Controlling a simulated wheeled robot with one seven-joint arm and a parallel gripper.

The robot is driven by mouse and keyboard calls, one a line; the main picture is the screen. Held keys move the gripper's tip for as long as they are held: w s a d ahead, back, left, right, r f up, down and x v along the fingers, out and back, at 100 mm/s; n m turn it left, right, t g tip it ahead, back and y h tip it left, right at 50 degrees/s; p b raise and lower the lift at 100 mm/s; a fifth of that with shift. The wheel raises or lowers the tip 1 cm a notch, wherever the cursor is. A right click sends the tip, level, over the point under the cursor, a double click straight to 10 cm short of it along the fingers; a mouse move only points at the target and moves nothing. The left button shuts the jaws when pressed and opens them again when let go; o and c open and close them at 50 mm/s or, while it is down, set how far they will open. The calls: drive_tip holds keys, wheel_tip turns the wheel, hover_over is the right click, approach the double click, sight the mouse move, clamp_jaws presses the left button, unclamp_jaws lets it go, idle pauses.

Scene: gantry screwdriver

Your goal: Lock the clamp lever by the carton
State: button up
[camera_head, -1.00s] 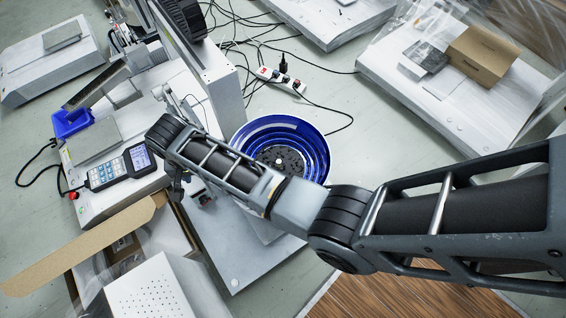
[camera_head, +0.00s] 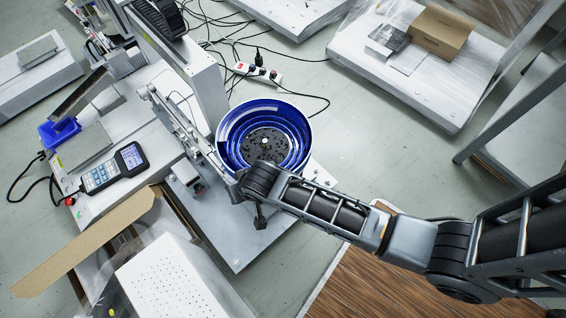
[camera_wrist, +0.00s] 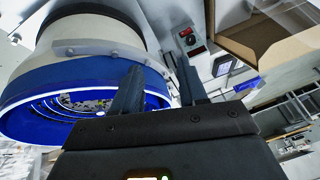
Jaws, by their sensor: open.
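My gripper (camera_head: 260,216) hangs at the front edge of the blue bowl feeder (camera_head: 224,150), above the grey base plate. In the wrist view my gripper (camera_wrist: 158,64) is open, its two dark fingers apart with nothing between them. An open brown carton (camera_head: 92,240) lies at the lower left, and cardboard also shows in the wrist view (camera_wrist: 275,48). A small dark fitting with red parts (camera_head: 197,187) sits between carton and bowl; it shows beyond the fingers in the wrist view (camera_wrist: 190,41). I cannot make out a clamp lever clearly or its position.
A handheld controller (camera_head: 113,168) and a blue bin (camera_head: 59,132) are on the left bench. A white perforated box (camera_head: 165,285) stands at the front. A power strip (camera_head: 258,72) and cables lie behind the bowl. Another brown box (camera_head: 440,31) sits at the back right.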

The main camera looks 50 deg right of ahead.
drive_tip(key=s+d+r+n+t+p, duration=0.1)
drive_tip(key=s+d+r+n+t, duration=0.1)
drive_tip(key=s+r, duration=0.5)
drive_tip(key=shift+s+d+r+t+p, duration=0.2)
drive_tip(key=shift+s+d+t+p, duration=0.35)
drive_tip(key=shift+s, duration=1.8)
drive_tip(key=shift+d, duration=0.1)
